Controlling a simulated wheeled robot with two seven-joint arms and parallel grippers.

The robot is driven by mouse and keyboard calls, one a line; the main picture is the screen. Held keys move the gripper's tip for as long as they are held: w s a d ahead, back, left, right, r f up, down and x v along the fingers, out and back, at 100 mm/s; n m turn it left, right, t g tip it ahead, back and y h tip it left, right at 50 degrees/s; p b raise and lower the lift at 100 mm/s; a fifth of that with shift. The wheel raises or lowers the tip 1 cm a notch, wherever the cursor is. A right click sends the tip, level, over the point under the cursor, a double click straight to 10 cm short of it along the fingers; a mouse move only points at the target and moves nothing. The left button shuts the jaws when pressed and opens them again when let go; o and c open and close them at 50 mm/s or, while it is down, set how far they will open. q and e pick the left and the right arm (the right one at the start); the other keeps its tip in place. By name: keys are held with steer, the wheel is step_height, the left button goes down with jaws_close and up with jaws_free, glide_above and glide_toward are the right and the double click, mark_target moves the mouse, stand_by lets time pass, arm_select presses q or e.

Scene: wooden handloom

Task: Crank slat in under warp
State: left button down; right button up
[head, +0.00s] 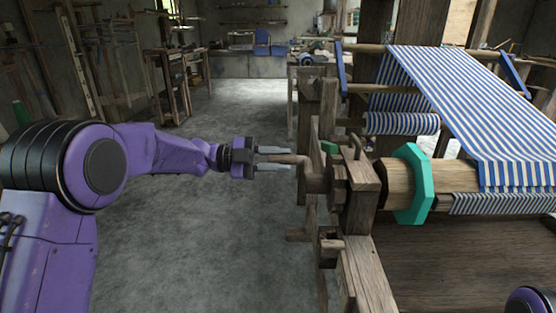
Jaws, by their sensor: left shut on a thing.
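My left gripper (285,158) reaches in from the left and is shut on the wooden crank handle (302,160) at the loom's near left side. The crank joins the loom post beside the wooden beam (456,175), which has a teal octagonal flange (420,184). The blue-and-white striped warp (450,90) runs down from the back onto this beam and wraps around it. I cannot make out a separate slat; any part of it under the cloth is hidden. My right gripper is not in view.
The loom's wooden frame (366,265) stands close on the right of the crank. A small green piece (328,147) sits by the post. The concrete floor (225,240) left of the loom is clear. A wooden stand (170,85) and shelves are farther back.

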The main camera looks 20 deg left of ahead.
arm_select(q)
steer(key=c, duration=0.9)
jaws_free()
steer(key=shift+r, duration=0.15)
steer(key=p+v, duration=0.1)
steer(key=v, duration=0.9)
steer(key=shift+s+a, duration=0.1)
steer(key=shift+a, duration=0.2)
